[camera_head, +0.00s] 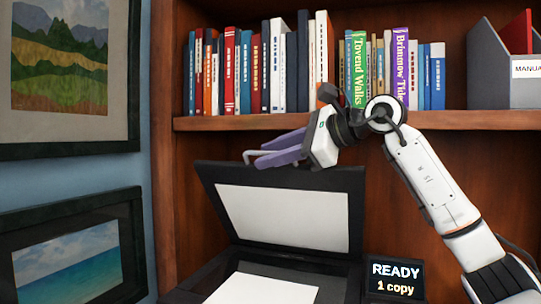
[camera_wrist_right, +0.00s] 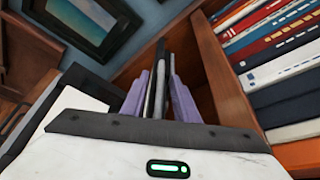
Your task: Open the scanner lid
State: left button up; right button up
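The scanner (camera_head: 230,272) stands in the bookcase with its dark lid (camera_head: 357,205) raised and leaning back, its white inner pad (camera_head: 285,215) facing me. My right gripper (camera_head: 272,155) is at the lid's top edge, reaching in from the right. Its two purple fingers lie on either side of a thin grey handle (camera_head: 250,154) at that edge and appear shut on it. In the right wrist view the fingers (camera_wrist_right: 158,92) straddle a dark, narrow edge-on part. The exact contact is partly hidden. My left gripper is out of view.
A small display (camera_head: 396,278) reading READY, 1 copy stands right of the scanner. Above the lid is a shelf (camera_head: 230,123) with books (camera_head: 277,65) and a grey file holder (camera_head: 490,65). Framed pictures (camera_head: 75,250) hang on the left wall.

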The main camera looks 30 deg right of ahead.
jog(key=b+v, duration=0.1)
jog(key=v, duration=0.9)
jog(key=shift+f, duration=0.1)
